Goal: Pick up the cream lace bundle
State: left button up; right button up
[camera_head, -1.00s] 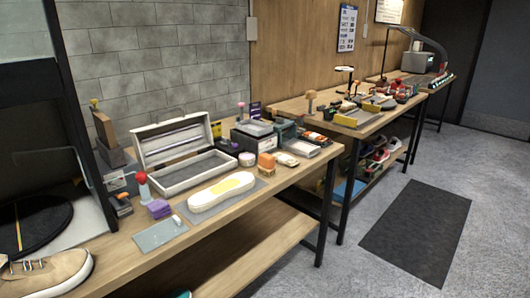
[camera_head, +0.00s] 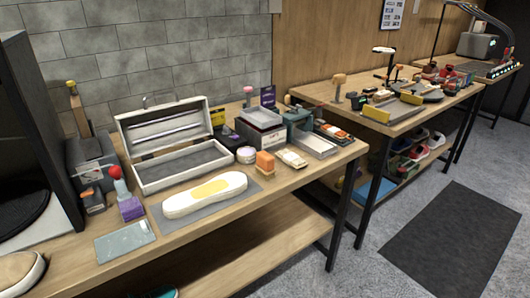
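A small cream bundle-like item (camera_head: 291,158) lies on the near workbench (camera_head: 262,205), just right of an orange block-shaped brush (camera_head: 265,163). It looks like the cream lace bundle, but it is too small to be certain. Neither of my grippers is in view.
A white shoe sole (camera_head: 204,194) lies on a grey mat. Behind it stands an open white case (camera_head: 180,172). Grey trays (camera_head: 316,145) sit right of the cream item. A glass plate (camera_head: 125,241) lies at the front left. Floor is clear beside a dark mat (camera_head: 460,240).

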aim_at(290, 158)
jog(key=i+l+u, duration=0.2)
jog(key=l+u, duration=0.2)
jog(key=i+l+u, duration=0.15)
jog(key=l+u, duration=0.2)
jog(key=i+l+u, duration=0.1)
jog(key=l+u, duration=0.7)
